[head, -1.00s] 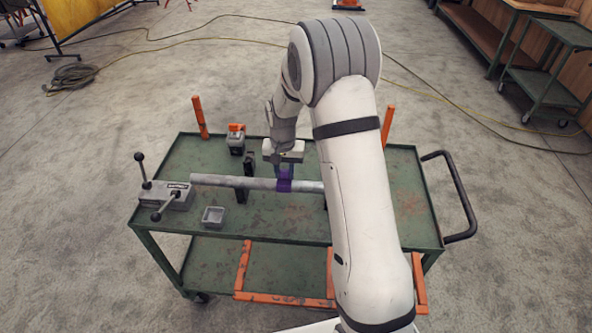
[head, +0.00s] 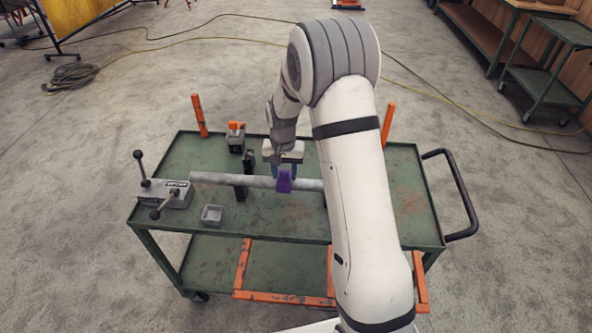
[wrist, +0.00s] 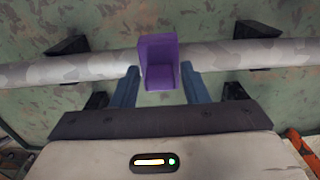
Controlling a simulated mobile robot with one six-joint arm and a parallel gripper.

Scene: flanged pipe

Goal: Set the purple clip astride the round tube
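The purple clip (head: 284,183) sits on the round grey tube (head: 225,180), a little right of the middle of its visible length. In the wrist view, the clip (wrist: 158,50) crosses the mottled tube (wrist: 70,68). Its underside and legs are partly hidden, so I cannot tell how fully it is seated. My gripper (head: 284,168) is over the tube at the clip. In the wrist view, its two blue fingers (wrist: 160,82) are spread, one on each side of the clip, with gaps between. Nothing is held in them.
Black supports (head: 240,193) carry the tube above the green cart (head: 200,150). A grey clamp block with black-knobbed levers (head: 175,196) is at the tube's left end. A small grey tray (head: 213,215) lies in front. Orange posts (head: 199,116) stand at the back. My arm hides the tube's right end.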

